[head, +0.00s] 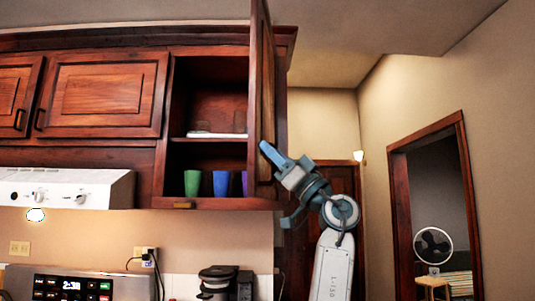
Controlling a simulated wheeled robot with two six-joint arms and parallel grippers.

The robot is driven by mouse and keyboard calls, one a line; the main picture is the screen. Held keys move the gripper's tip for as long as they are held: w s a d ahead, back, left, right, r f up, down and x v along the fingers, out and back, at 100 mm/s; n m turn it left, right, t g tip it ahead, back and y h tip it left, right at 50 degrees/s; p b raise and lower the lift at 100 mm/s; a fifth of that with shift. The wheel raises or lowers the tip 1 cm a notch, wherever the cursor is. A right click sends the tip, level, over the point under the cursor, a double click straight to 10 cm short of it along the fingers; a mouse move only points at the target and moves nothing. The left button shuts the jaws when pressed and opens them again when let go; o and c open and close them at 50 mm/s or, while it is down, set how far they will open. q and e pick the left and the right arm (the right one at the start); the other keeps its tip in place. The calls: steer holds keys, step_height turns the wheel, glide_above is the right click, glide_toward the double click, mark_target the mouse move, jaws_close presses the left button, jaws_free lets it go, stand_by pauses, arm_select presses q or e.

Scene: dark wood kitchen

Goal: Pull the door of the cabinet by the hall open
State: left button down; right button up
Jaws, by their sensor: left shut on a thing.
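The cabinet by the hall (210,203) is the upper dark wood cabinet at the right end of the row. Its door (260,75) stands open, swung outward and seen nearly edge-on at the right of the opening. My left gripper (265,150) is at the lower part of the door, shut on it from the right side. The exact grip and any handle there are hidden. Inside the cabinet are a green cup (192,184), a blue cup (221,184) and a partly hidden purple cup (244,183). My right gripper is not in view.
Closed cabinets (101,93) continue to the left, above a white range hood (65,187). A coffee maker (216,283) stands below. To the right are a wall and a doorway (399,220) with a fan (433,245) beyond. Space left of the open door is free.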

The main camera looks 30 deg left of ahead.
arm_select(q)
steer(key=shift+r, duration=0.25)
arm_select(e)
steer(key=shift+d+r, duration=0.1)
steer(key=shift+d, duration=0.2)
